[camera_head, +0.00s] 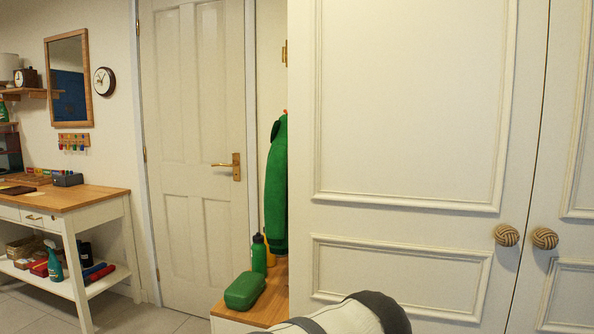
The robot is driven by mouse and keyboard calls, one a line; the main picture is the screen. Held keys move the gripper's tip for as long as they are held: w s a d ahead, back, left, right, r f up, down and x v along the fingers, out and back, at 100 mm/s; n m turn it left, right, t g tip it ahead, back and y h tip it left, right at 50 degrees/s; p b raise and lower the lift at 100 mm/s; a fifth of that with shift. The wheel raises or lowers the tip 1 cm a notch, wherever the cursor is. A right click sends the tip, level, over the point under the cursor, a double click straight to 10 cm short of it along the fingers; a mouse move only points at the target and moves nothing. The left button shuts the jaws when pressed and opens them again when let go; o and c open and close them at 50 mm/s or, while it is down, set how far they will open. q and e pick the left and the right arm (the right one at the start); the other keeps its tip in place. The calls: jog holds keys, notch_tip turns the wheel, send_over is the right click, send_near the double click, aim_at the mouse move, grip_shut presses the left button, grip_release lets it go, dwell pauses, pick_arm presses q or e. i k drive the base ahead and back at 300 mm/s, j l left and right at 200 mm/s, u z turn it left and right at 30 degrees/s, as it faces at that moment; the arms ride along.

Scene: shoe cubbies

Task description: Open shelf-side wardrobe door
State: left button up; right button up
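The wardrobe's left door (410,100) is a large cream panelled door that fills much of the right side of the view. It stands beside the wooden bench and looks shut. Its round woven knob (507,235) is near its right edge. The wardrobe's right door (573,120) is partly cut off by the picture edge and has a matching knob (544,238). A thin dark seam runs between the two doors. A rounded white and dark grey part of my own arm shows at the bottom middle, in front of the left door's lower part. Neither gripper is in view.
A wooden-topped bench (262,312) left of the wardrobe holds a green case (244,290) and a green bottle (259,254). A green garment (276,188) hangs above. A white room door (200,130) is shut. A console table (75,197) stands far left.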

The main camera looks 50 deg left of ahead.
aim_at(413, 125)
jog(key=u, duration=1)
